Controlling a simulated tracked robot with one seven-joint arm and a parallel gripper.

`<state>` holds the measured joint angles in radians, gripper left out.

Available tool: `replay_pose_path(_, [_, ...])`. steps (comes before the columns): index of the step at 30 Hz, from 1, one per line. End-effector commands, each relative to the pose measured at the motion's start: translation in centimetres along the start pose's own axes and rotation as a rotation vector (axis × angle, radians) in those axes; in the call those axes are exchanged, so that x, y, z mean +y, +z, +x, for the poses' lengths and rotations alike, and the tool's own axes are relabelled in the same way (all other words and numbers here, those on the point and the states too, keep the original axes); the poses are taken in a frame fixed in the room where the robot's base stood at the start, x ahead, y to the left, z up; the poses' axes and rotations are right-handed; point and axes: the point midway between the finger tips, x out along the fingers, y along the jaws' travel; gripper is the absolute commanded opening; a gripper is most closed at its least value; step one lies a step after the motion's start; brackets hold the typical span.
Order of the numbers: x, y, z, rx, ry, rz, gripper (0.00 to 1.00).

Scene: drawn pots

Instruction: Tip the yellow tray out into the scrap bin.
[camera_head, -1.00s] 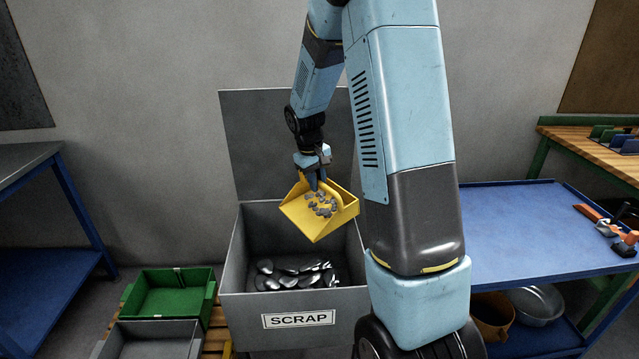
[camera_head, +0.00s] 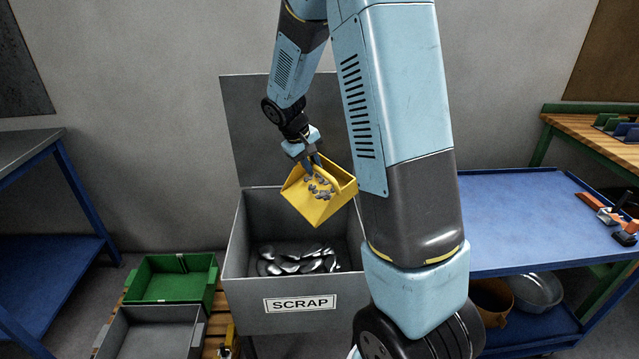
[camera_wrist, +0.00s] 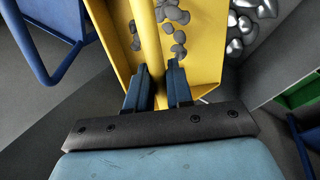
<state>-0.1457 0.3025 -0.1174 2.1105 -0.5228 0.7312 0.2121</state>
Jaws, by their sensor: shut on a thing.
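The yellow tray (camera_head: 318,207) is held over the scrap bin (camera_head: 257,307), tilted with its near edge lower. Several grey pieces (camera_head: 320,186) lie in the tray. My gripper (camera_head: 311,164) is shut on the tray at its upper side. In the wrist view my gripper (camera_wrist: 158,80) has its two fingers on either side of a yellow bar of the tray (camera_wrist: 205,42), and grey pieces lie beside the bar. The open grey bin carries a SCRAP label and holds several shiny metal pieces (camera_head: 300,261) at its bottom.
The bin's raised lid (camera_head: 245,130) stands behind it. A green crate (camera_head: 170,288) and a grey crate (camera_head: 155,335) are at the left of the bin. A blue table (camera_head: 520,225) with tools is at the right. My arm hides part of the bin's right side.

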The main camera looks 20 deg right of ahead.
Motion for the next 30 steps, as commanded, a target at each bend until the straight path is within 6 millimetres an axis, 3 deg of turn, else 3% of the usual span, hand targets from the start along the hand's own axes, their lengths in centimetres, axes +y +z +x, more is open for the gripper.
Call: replay_pose_path(30, [-1.1,0.1,-1.3,0.002,0.108,0.0,0.0])
